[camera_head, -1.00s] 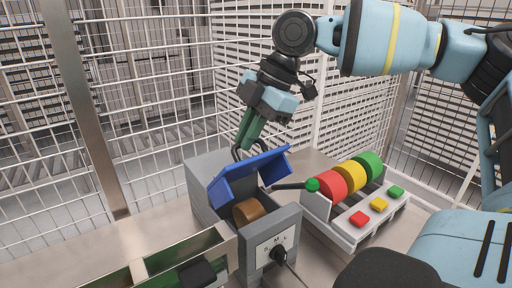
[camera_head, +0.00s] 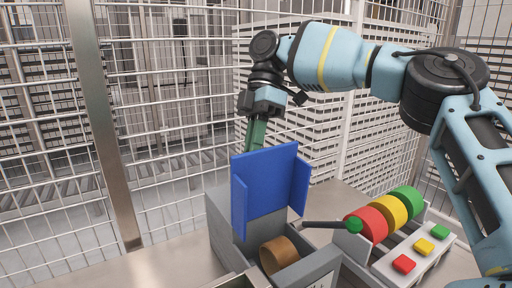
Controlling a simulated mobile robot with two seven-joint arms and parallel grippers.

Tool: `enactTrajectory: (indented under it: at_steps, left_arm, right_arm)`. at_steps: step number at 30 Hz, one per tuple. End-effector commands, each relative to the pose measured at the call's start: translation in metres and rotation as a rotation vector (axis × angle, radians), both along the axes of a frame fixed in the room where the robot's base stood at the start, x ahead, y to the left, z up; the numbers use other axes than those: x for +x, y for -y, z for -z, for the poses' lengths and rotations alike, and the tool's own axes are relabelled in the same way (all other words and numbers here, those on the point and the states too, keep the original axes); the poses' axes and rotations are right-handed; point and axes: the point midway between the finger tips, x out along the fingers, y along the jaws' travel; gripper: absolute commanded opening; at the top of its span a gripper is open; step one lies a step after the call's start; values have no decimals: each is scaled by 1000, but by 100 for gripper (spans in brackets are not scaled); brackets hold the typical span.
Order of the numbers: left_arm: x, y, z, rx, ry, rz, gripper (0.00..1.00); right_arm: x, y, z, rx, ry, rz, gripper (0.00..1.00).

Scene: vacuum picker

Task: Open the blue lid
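The blue lid (camera_head: 266,183) stands nearly upright on the grey box (camera_head: 222,226), its broad face and side flaps toward me. The box is open under it, and a brown-orange cylinder (camera_head: 279,254) shows inside. My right gripper (camera_head: 256,135) comes in from above with green fingers just behind the lid's top edge. Its fingertips are hidden by the lid, so I cannot tell whether it touches the lid or how far it is open. My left gripper is not in view.
To the right stands a white unit with red (camera_head: 367,224), yellow (camera_head: 390,211) and green discs (camera_head: 408,200) and coloured buttons (camera_head: 404,264). A dark lever with a green knob (camera_head: 354,226) reaches between it and the box. Wire mesh fencing (camera_head: 170,140) stands behind.

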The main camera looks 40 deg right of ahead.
Motion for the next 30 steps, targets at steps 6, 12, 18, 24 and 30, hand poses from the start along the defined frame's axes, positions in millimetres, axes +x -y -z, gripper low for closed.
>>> enactTrajectory:
  at_steps: [6, 12, 18, 24, 30]
  left_arm:
    - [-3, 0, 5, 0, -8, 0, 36]
    - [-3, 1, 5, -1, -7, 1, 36]
    - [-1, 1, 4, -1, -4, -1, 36]
    - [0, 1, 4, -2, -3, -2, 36]
    - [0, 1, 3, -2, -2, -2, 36]
  right_arm:
    - [5, 1, 14, -7, -60, -6, 0]
    - [6, 1, 14, -5, -72, -7, 0]
    - [6, 2, 13, -5, -71, -5, 0]
    - [6, 2, 13, -4, -69, -4, 22]
    - [6, 1, 9, 0, -61, -1, 33]
